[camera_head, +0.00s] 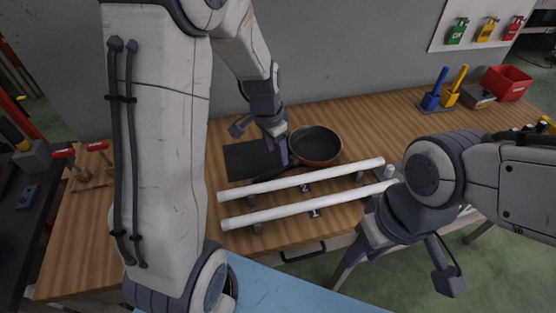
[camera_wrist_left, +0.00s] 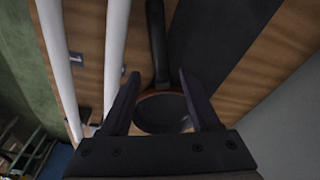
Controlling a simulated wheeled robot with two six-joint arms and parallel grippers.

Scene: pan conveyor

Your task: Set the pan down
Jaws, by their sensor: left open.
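The dark pan (camera_head: 315,143) with a copper-brown outside is upright on the wooden table, behind two white rails. Its black handle points left and toward the rails, close to the black mat (camera_head: 240,161). My left gripper (camera_head: 262,142) is open above the handle side of the pan. In the left wrist view its fingers (camera_wrist_left: 158,80) are spread, with the pan bowl (camera_wrist_left: 163,115) and handle (camera_wrist_left: 157,42) seen between and beyond them. Contact is not visible. My right gripper (camera_head: 396,268) is open and empty in front of the table, right of centre.
The two white rails (camera_head: 300,181) run across the table's front part. Blue and yellow tools (camera_head: 432,101) and a red bin (camera_head: 507,83) stand at the back right. Bare table lies right of the pan.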

